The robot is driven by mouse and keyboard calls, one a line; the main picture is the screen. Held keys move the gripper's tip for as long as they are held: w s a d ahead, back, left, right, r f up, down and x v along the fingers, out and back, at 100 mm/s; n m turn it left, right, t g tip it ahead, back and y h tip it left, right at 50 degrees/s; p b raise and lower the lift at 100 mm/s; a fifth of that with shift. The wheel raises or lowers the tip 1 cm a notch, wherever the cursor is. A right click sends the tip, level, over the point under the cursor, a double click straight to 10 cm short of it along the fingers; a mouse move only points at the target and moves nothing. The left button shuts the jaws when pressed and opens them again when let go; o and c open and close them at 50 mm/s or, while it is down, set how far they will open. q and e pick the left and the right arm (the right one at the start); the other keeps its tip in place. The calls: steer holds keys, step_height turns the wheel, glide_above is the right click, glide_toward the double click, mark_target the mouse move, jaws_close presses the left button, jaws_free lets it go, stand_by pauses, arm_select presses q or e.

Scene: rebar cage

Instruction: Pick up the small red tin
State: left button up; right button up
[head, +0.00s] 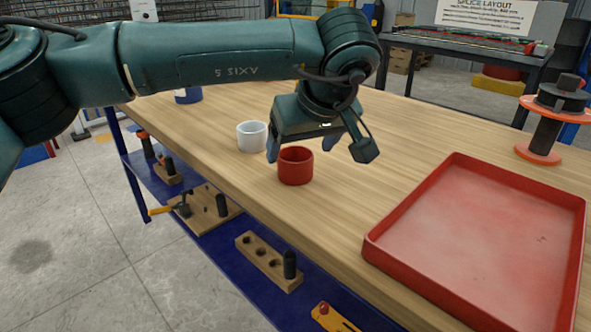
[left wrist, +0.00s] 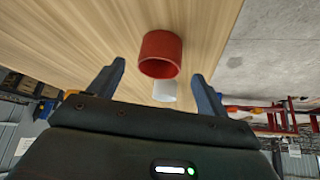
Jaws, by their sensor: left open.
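The small red tin (head: 296,167) stands upright on the wooden table, near its front edge. My left gripper (head: 318,152) is above and just behind it in the head view, with its fingers spread apart. In the left wrist view the red tin (left wrist: 161,54) lies just beyond the fingertips, between the lines of the two fingers, and the left gripper (left wrist: 160,75) is open and empty. I cannot tell whether a finger touches the tin. My right gripper is not in view.
A white cup (head: 252,136) stands just left of the red tin; it also shows in the left wrist view (left wrist: 164,91). A red tray (head: 480,290) lies at the right. An orange spool (head: 545,125) stands behind the tray. A blue lower shelf (head: 215,240) holds wooden blocks.

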mark_target(298, 155)
arm_select(q)
steer(key=x, duration=0.3)
steer(key=shift+w+a+f+b, duration=0.15)
steer(key=shift+w+f+b, duration=0.1)
steer(key=shift+f+b, duration=0.05)
steer(key=shift+c, duration=0.5)
steer(key=c, duration=1)
